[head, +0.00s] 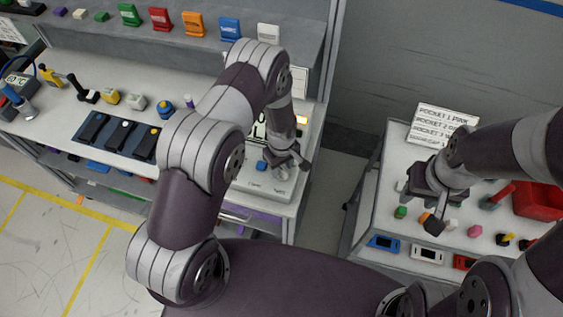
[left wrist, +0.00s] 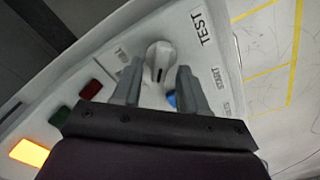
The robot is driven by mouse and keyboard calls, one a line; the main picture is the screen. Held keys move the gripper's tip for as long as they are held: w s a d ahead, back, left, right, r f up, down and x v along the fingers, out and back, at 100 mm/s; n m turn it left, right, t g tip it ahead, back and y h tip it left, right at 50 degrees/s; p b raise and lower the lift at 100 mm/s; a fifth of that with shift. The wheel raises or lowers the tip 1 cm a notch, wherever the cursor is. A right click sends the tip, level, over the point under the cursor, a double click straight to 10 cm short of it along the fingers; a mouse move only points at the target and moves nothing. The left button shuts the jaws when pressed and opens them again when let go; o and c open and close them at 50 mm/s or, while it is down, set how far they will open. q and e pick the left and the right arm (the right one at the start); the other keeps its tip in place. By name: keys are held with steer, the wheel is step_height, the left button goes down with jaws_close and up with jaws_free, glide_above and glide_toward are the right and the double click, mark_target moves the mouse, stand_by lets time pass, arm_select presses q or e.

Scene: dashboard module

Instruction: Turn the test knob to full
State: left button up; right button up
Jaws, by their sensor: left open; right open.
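The test knob (left wrist: 160,58) is a pale round knob with a dark pointer mark, on a white panel beside the printed word TEST. In the left wrist view my left gripper (left wrist: 158,76) is open, with one finger on each side of the knob's near part. I cannot tell whether the fingers touch it. In the head view my left gripper (head: 284,160) is low over the white test module (head: 262,187) and mostly hides the knob. A blue button (left wrist: 172,99) sits near the word START. My right gripper (head: 436,208) is open and empty above the right table.
A dark switch tray (head: 118,136) stands left on the bench. Right, a sign (head: 440,124) and a red bin (head: 538,200) stand on the table among small parts.

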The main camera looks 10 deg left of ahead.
arm_select(q)
steer(key=shift+s+a+f, duration=0.1)
steer(key=shift+s+f, duration=0.05)
steer(key=shift+s, duration=0.05)
steer(key=shift+w, duration=0.1)
steer(key=shift+w+d, duration=0.1)
steer(key=shift+d, duration=0.1)
steer(key=shift+c, duration=1.2)
steer(key=c, duration=0.5)
jaws_close()
